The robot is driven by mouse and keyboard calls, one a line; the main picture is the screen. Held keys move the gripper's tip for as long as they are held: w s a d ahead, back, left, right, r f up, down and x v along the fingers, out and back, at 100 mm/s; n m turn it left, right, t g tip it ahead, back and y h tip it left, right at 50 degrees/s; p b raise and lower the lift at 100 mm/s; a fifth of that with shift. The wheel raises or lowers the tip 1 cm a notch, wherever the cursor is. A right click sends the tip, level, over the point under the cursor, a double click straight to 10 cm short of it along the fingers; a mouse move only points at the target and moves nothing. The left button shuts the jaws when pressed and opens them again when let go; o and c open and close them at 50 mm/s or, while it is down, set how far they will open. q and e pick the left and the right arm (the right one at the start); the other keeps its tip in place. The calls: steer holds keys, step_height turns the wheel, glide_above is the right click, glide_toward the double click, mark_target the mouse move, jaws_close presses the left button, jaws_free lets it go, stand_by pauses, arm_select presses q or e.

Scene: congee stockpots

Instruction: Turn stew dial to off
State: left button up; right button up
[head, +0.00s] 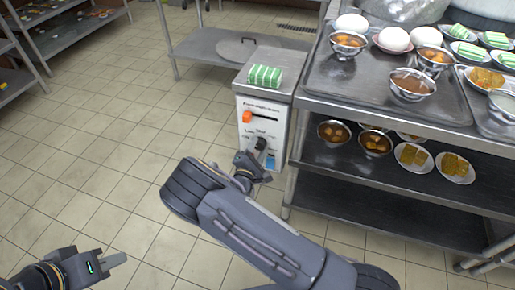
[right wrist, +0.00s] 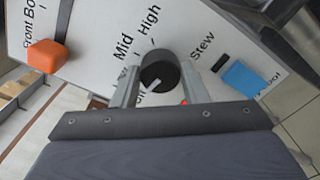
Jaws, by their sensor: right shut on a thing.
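The black stew dial (right wrist: 158,72) is on the white front panel (right wrist: 95,35) of the cooker. In the right wrist view the words "Mid", "High" and "Stew" are printed around it; a label at its lower left is partly hidden. A pale mark shows on the dial's lower side. My right gripper (right wrist: 158,90) is shut on the dial, one finger on each side. In the head view my right gripper (head: 255,160) reaches the panel at the dial. My left gripper (head: 112,261) is at the lower left, over the floor, far from the cooker; its finger gap is not clear.
An orange knob (right wrist: 46,56) and a blue switch (right wrist: 243,78) flank the dial. A green-striped packet (head: 265,76) lies on the cooker top. A steel shelf rack (head: 400,125) with bowls and plates stands right beside it. The tiled floor (head: 90,165) on the left is clear.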

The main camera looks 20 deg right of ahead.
steer(key=shift+n, duration=0.9)
steer(key=o, duration=1)
steer(key=p+v, duration=0.1)
steer(key=v, duration=0.7)
steer(key=shift+w, duration=0.1)
